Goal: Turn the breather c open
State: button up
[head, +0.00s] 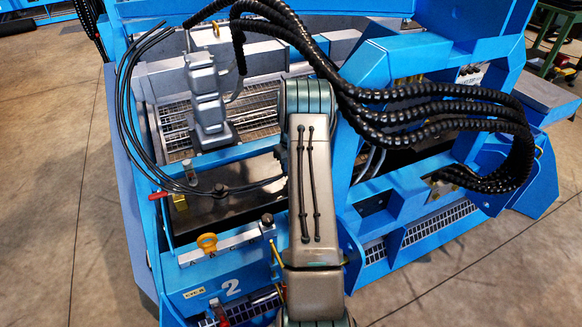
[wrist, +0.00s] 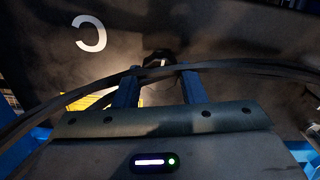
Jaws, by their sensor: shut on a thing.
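In the wrist view a white letter C (wrist: 90,33) is marked on a dark panel (wrist: 230,45). To its right is a dark breather (wrist: 157,58), mostly in shadow. My gripper (wrist: 157,78) reaches it with two blue fingers, one on each side, and is shut on it. The breather's lower part is hidden by the fingers and a dark cable, and its turned position cannot be told. In the head view my own arm covers the gripper, and I cannot make out the breather there.
Dark cables (wrist: 235,66) cross in front of the fingers. In the head view thick black hoses (head: 430,110) loop over the blue machine (head: 130,160). A yellow ring handle (head: 207,242) and a red handle (head: 158,196) stand at its front left. Open floor (head: 45,160) lies left.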

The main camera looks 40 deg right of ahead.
jog(key=shift+n, duration=0.5)
jog(key=o, duration=1)
jog(key=shift+r, duration=0.15)
notch_tip(320, 180, up, 14)
jog(key=p, duration=0.1)
jog(key=shift+f+p, duration=0.25)
jog(key=shift+p, duration=0.15)
